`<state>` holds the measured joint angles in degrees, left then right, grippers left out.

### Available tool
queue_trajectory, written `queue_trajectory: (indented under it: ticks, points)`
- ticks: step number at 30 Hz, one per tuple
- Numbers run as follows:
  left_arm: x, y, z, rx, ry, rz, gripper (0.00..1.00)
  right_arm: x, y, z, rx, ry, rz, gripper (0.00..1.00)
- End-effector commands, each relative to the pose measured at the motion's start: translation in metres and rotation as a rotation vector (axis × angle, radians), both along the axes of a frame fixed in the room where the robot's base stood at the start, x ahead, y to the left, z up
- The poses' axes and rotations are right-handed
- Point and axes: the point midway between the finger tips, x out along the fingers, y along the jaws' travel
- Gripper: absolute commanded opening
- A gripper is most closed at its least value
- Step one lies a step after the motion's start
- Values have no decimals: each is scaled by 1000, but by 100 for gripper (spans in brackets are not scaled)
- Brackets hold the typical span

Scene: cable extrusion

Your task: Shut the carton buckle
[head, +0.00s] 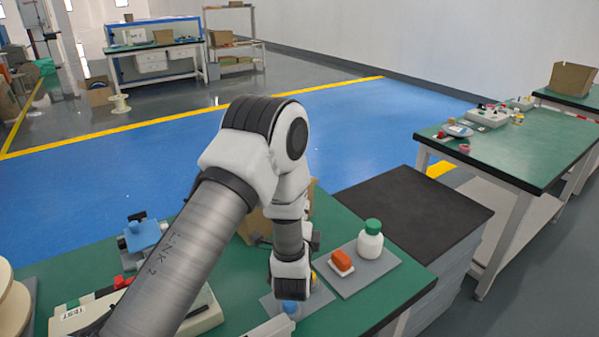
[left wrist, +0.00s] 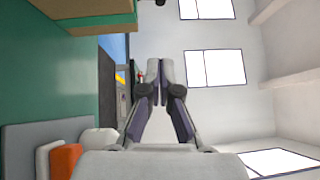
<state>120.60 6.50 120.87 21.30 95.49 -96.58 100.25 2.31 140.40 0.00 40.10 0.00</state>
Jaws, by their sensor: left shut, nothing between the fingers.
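The brown carton (head: 253,226) stands on the green table, mostly hidden behind my left arm in the head view. Part of its brown side (left wrist: 92,10) shows at the top edge of the left wrist view. I cannot see a buckle or tell how its flaps stand. My left gripper (left wrist: 161,66) is shut and empty in the left wrist view. It is apart from the carton and off to one side of it. In the head view its fingers are hidden behind my wrist. My right gripper is not in view.
A blue-topped item (head: 290,308) is below my wrist. A dark-topped stand (head: 410,205) adjoins the table.

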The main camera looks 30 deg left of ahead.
Motion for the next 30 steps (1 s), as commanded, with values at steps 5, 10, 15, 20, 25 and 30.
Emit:
queue_trajectory:
  ticks: [5,10,15,20,25,30]
  points:
    - [3,2,0,-1,-1,1,0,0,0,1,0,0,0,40]
    - [21,12,3,-2,-3,2,0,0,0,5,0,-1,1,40]
    - [54,28,6,0,-4,3,0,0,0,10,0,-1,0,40]
    - [85,44,8,0,-3,2,0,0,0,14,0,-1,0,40]
    - [97,71,11,-2,0,3,0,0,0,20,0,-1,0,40]
    - [101,83,11,0,0,0,0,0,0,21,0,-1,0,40]
